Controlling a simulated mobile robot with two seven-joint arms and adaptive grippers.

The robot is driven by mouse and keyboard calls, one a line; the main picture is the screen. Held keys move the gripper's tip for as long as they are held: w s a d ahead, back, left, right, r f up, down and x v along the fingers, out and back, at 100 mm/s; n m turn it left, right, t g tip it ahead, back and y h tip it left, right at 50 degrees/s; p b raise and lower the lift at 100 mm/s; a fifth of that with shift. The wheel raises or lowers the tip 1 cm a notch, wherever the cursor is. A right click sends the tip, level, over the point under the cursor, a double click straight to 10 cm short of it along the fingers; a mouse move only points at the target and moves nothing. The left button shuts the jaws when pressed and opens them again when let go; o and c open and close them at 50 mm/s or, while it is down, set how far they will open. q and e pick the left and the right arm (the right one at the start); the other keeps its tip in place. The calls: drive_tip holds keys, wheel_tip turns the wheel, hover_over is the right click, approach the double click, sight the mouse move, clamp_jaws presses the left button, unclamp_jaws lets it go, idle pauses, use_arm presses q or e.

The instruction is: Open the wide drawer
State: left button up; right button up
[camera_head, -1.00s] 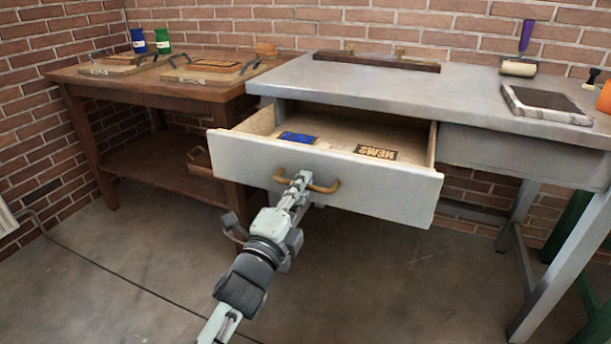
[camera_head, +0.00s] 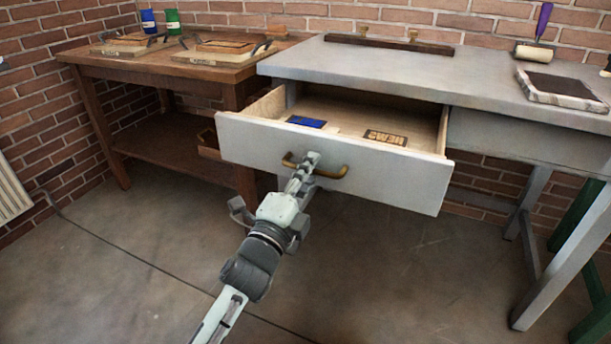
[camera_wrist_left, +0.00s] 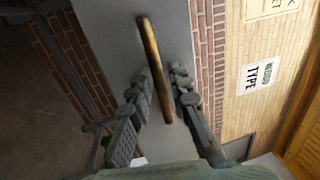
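The wide drawer (camera_head: 250,146) is a pale grey front with a light wooden inside. It is pulled well out from under the grey table, and its inside is in plain sight from above. Its brass bar handle (camera_head: 333,173) sits mid-front and also shows in the left wrist view (camera_wrist_left: 149,45). My left gripper (camera_head: 312,160) is at the handle. In the left wrist view its fingers (camera_wrist_left: 163,78) lie close on either side of the bar; contact on the right side is hard to judge. My right gripper is not in view.
The drawer holds a blue block (camera_head: 306,122) and a lettered block (camera_head: 385,137). The grey table (camera_head: 400,75) carries a roller (camera_head: 534,53) and an inking slab (camera_head: 560,88). A brown wooden table (camera_head: 150,68) stands left. The floor in front is clear.

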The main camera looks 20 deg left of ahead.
use_arm(q)
drive_tip(key=s+f, duration=0.2)
drive_tip(key=s, duration=0.9)
drive_tip(key=shift+s+a, duration=0.25)
drive_tip(key=shift+s, duration=0.1)
drive_tip(key=shift+f, duration=0.1)
drive_tip(key=s+a+f+n+g+y+p, duration=0.1)
drive_tip(key=a+f+n+g+y+p, duration=0.3)
drive_tip(key=f+n+g, duration=0.85)
drive_tip(key=s+a+f+n+g+h+p, duration=0.1)
drive_tip(key=s+f+n+g, duration=0.3)
drive_tip(key=s+f, duration=0.9)
wheel_tip(320, 180, down, 3)
drive_tip(key=shift+s+a+f+g+h+p, duration=0.1)
drive_tip(key=shift+s+a+g+h+p, duration=0.1)
drive_tip(key=shift+a+g+h+p, duration=0.3)
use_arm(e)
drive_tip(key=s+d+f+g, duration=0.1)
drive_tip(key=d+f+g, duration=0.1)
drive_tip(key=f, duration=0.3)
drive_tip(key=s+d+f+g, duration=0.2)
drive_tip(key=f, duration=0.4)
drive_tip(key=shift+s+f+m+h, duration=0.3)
use_arm(q)
drive_tip(key=shift+a, duration=0.15)
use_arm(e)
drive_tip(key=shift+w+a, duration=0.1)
